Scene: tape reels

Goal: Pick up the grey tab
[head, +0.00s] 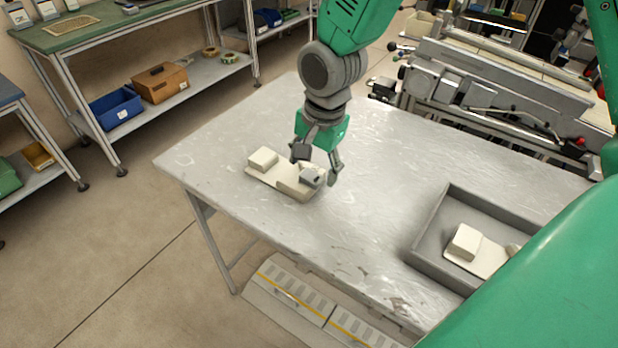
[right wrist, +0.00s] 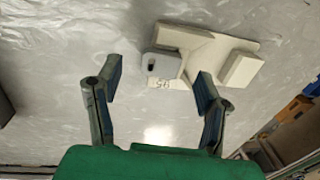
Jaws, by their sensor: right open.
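The grey tab (head: 311,177) is a small light-grey block with a dark slot, at the right end of a cream holder (head: 265,177) on the metal table. In the right wrist view the grey tab (right wrist: 162,66) lies ahead, just beyond the span between the fingertips. My right gripper (head: 318,167) is open above the tab, its fingers apart on either side in the head view. In the right wrist view the gripper (right wrist: 158,82) is empty. My left gripper is not in view.
A grey tray (head: 432,222) at the table's right holds another cream holder (head: 466,243). The metal table (head: 330,250) is bare between holder and tray. A shelf bench with a blue bin (head: 115,108) and brown box (head: 160,83) stands at the back left.

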